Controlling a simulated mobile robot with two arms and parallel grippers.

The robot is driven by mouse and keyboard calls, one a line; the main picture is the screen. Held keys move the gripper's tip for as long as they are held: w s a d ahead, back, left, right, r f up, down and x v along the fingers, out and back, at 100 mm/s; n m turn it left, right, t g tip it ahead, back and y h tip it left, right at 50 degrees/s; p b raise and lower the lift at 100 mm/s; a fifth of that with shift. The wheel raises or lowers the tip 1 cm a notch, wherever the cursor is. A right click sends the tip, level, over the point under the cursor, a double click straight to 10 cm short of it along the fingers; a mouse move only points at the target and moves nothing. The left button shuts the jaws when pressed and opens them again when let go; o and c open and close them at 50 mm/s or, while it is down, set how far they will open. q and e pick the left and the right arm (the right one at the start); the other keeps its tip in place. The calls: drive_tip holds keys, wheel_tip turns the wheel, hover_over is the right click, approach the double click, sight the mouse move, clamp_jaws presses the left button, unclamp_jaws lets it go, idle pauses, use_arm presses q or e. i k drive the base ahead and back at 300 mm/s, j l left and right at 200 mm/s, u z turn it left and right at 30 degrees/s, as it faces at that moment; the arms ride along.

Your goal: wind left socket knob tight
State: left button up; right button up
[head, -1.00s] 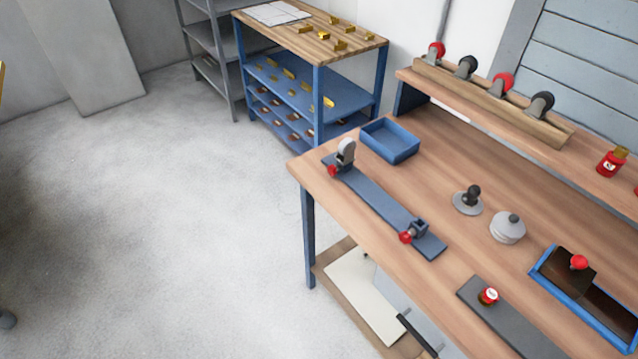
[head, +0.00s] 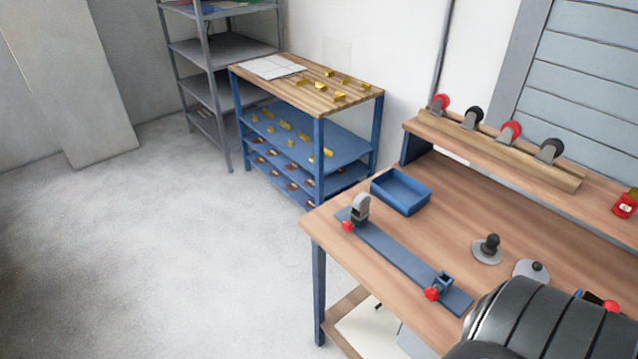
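A long blue-grey fixture bar (head: 400,256) lies on the workbench. At its far left end stands a grey socket (head: 361,207) with a red knob (head: 348,226) low on its front side. At its near right end is a small blue-grey bracket (head: 443,284) with a second red knob (head: 431,293). A dark, ribbed part of my own arm fills the lower right corner and hides the bench there. Neither of my grippers shows in the head view, and nothing is seen touching either knob.
A blue tray (head: 401,192) sits behind the bar. A dark knob on a round base (head: 487,249) stands right of it. A wooden rack (head: 500,146) with red and black wheels lines the back shelf. A blue shelf cart (head: 318,150) stands beyond; the left floor is clear.

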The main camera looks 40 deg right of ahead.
sight(348, 225)
drive_tip(key=i+j+z, duration=0.1)
drive_tip(key=i, duration=0.35)
drive_tip(key=i+j, duration=0.15)
drive_tip(key=i, duration=0.3)
drive_tip(key=i+j+z, duration=0.15)
drive_tip(key=i, duration=0.25)
drive_tip(key=i+j, duration=0.15)
drive_tip(key=i, duration=0.3)
drive_tip(key=i+l+z, duration=0.25)
drive_tip(key=i+z, duration=0.25)
drive_tip(key=i+l+z, duration=0.1)
drive_tip(key=i+z, duration=0.15)
drive_tip(key=z, duration=0.25)
drive_tip(key=i+j+z, duration=0.1)
drive_tip(key=i+z, duration=0.35)
drive_tip(key=i+j+z, duration=0.2)
drive_tip(key=i+z, duration=0.15)
drive_tip(key=z, duration=0.15)
